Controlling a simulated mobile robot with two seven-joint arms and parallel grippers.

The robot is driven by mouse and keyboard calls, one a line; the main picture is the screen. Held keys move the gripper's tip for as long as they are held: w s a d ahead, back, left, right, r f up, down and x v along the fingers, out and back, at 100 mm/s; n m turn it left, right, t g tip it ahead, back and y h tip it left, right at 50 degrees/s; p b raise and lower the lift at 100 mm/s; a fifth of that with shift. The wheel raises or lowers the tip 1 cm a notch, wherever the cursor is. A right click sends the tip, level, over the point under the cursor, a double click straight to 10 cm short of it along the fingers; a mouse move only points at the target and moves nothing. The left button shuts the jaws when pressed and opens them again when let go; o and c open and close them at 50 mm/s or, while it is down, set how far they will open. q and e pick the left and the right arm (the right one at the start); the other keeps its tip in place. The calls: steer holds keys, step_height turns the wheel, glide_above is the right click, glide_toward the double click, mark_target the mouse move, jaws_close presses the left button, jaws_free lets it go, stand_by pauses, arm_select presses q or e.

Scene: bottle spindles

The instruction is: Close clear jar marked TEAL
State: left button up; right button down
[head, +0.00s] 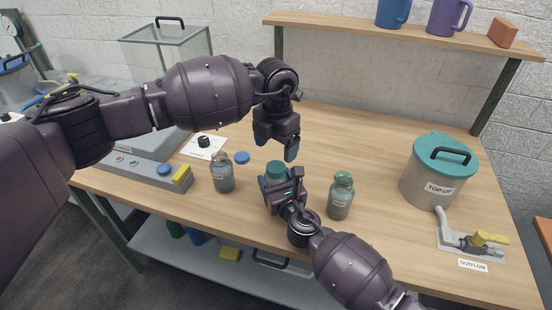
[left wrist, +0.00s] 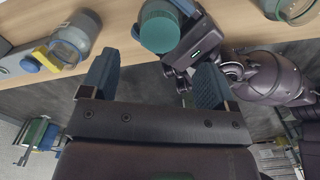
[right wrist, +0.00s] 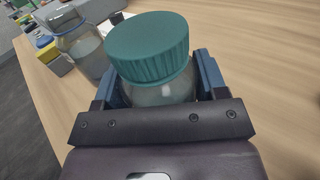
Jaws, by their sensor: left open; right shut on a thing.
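A clear jar (right wrist: 165,92) stands upright on the table with a ribbed teal lid (right wrist: 148,45) on its mouth. The lid also shows in the head view (head: 276,169) and the left wrist view (left wrist: 160,30). I cannot tell how tight it is, and no label on this jar is readable. My right gripper (head: 284,186) is shut around the jar's body below the lid, with a finger on each side in the right wrist view. My left gripper (head: 278,148) is open and empty, pointing down above and slightly behind the lid, apart from it.
An open jar (head: 222,175) stands to the left, with a loose blue lid (head: 242,158) beside it. A green-lidded jar (head: 340,197) stands to the right. A TOP-UP pot (head: 432,180) and an outflow valve (head: 475,242) are far right. The table behind my grippers is clear.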

arm_select(q)
step_height(320, 180, up, 6)
steer(key=shift+f, duration=0.1)
stand_by(0.4)
arm_select(e)
steer(key=shift+c, duration=0.5)
jaws_free()
arm_select(q)
steer(key=shift+r+p, duration=0.45)
steer(key=shift+r, duration=0.2)
arm_select(e)
steer(key=v, duration=1.1)
arm_select(q)
steer(key=shift+s, duration=0.15)
arm_select(e)
steer(key=shift+f, duration=0.1)
